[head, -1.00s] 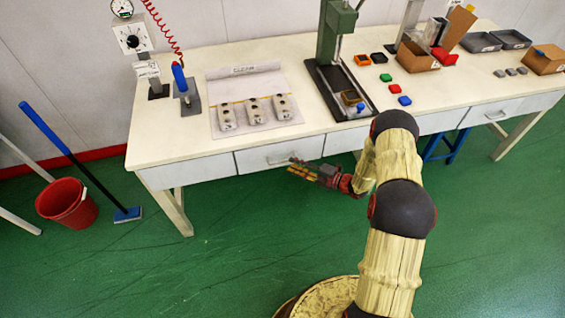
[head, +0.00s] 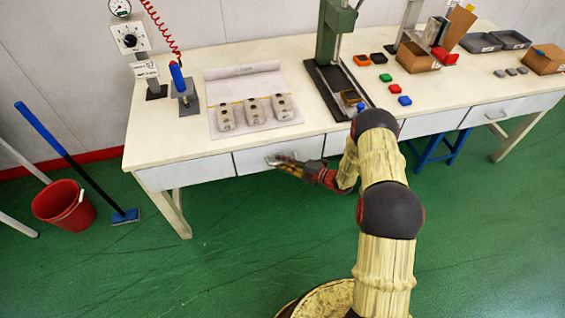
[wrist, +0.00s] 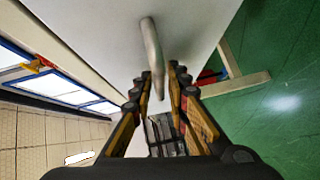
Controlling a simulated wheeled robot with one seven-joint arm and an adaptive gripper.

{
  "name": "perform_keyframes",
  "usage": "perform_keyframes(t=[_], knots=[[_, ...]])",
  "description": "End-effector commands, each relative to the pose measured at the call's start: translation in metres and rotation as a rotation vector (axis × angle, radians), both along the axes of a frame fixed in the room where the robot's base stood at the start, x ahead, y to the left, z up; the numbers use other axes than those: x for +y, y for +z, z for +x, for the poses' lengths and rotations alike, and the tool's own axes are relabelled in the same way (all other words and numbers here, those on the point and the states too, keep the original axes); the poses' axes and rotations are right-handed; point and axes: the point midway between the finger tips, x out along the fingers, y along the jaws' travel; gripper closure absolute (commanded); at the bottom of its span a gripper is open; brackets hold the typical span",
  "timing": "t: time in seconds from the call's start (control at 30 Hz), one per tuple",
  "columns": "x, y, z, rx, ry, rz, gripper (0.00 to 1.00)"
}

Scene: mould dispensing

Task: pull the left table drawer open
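The left table drawer (head: 248,161) is a light grey front under the worktop, and it looks shut. Its metal bar handle (wrist: 149,38) stands out from the drawer front (wrist: 100,30) in the wrist view. My gripper (head: 280,161) is at the handle in the head view and hides part of it. In the wrist view my gripper (wrist: 159,80) has its fingers apart, with one end of the handle showing between the fingertips. I cannot tell whether the fingers touch the bar.
The white table (head: 190,154) carries several grey mould blocks on a mat (head: 225,88), a green press (head: 331,30) and coloured parts. A red bucket (head: 62,204) and a blue broom (head: 125,216) stand left. The green floor before the drawer is clear.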

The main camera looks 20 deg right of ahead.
Motion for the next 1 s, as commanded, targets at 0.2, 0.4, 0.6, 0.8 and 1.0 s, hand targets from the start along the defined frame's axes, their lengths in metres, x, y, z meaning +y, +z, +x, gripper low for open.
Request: perform_keyframes(t=[0.2, 0.4, 0.6, 0.8, 1.0], knots=[[-0.0001, -0.0001, -0.0001, 0.0, 0.0, 0.0, 0.98], [-0.0001, -0.0002, -0.0002, 0.0, 0.0, 0.0, 1.0], [-0.0001, -0.0003, -0.0003, 0.001, 0.0, 0.001, 1.0], [-0.0001, -0.0004, -0.0004, 0.001, 0.0, 0.001, 1.0], [-0.0001, -0.0005, -0.0011, 0.002, -0.001, 0.0, 1.0]])
